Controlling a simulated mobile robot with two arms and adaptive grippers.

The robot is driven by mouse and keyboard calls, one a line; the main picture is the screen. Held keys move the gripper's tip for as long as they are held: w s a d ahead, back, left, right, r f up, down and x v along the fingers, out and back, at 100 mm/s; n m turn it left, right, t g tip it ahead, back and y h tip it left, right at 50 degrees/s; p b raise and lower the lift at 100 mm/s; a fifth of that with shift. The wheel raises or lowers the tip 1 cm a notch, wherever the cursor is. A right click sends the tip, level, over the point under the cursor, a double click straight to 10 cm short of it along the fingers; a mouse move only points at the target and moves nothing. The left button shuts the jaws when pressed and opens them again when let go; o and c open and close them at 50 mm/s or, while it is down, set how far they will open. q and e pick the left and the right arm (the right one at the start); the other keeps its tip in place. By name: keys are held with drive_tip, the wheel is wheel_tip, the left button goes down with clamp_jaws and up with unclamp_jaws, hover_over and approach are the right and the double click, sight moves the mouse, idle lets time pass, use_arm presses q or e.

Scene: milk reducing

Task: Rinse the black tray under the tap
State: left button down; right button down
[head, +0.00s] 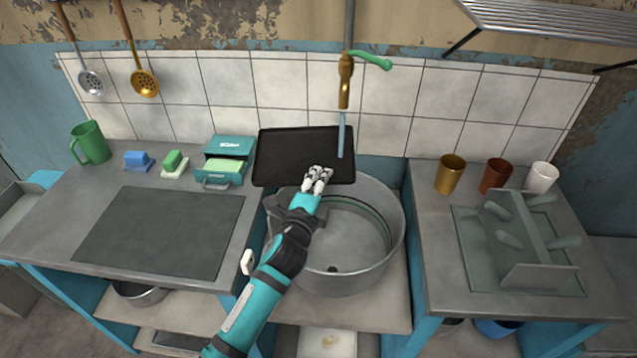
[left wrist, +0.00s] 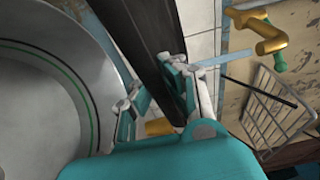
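The black tray (head: 290,158) is held over the back of the round metal sink basin (head: 385,235), its broad face toward the head camera. My left gripper (head: 318,178) is at the tray's front edge, right of its middle. In the left wrist view the tray (left wrist: 150,50) shows as a dark strip running between the fingers of my left gripper (left wrist: 160,97), which look closed on it. The brass tap (head: 345,82) with a green handle (head: 372,60) is above the tray. A bluish water stream (head: 341,135) runs from it onto the tray's right part. My right gripper is out of view.
Left counter: a green mug (head: 90,143), blue block (head: 138,161), green block (head: 174,162), teal soap box (head: 226,163) and dark mat (head: 160,232). Right counter: several cups (head: 450,174) and a drying rack (head: 515,245). The tiled wall (head: 290,100) stands close behind the tray.

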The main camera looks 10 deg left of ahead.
use_arm(q)
drive_tip(key=shift+r, duration=0.1)
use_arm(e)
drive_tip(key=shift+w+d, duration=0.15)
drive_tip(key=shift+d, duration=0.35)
